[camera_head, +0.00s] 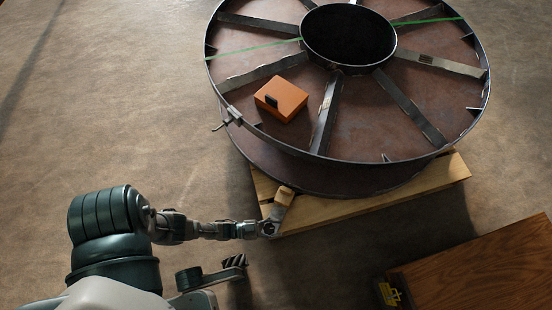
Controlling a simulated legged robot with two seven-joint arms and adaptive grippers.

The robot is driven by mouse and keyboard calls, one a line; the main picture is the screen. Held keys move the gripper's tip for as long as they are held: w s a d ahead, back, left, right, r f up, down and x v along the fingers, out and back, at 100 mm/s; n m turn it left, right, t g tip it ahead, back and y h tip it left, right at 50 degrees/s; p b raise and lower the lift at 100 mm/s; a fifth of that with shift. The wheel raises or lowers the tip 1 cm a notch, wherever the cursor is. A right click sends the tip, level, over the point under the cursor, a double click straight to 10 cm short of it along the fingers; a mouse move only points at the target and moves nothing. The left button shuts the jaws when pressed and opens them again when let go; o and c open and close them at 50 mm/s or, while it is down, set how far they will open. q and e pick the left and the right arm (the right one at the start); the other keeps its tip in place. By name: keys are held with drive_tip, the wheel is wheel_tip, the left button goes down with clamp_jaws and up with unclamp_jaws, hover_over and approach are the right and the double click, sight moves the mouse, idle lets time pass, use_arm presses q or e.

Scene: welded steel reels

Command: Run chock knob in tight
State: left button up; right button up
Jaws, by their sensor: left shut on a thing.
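My left gripper (262,229) reaches in from the left at the front left corner of the wooden base under the reel. It is shut on the chock knob, which is small and mostly hidden by the fingers. A tan chock piece (285,195) stands just beyond the fingertips, close against the reel's lower rim. The large steel reel (340,172) lies flat on the wooden base (400,192). How far in the knob is cannot be seen. I cannot make out my right gripper.
An orange box (282,99) with a black patch lies on the reel's upper face, between steel spokes. The floor at left is clear.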

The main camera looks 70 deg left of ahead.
use_arm(q)
drive_tip(key=shift+s+d+f+m+g+h, duration=0.15)
drive_tip(key=shift+m+g+h, duration=0.4)
drive_tip(key=shift+m+h, duration=0.5)
drive_tip(key=shift+s+d+r+m+g+h, duration=0.15)
drive_tip(key=shift+m+g+h, duration=0.45)
drive_tip(key=shift+h, duration=0.85)
drive_tip(key=shift+s+f+m+g+h, duration=0.1)
drive_tip(key=shift+f+m+g+h, duration=0.05)
drive_tip(key=shift+m+g+h, duration=0.25)
drive_tip(key=o, duration=0.9)
drive_tip(key=shift+n+t+y, duration=0.25)
drive_tip(key=shift+t+y, duration=0.05)
drive_tip(key=shift+t, duration=0.05)
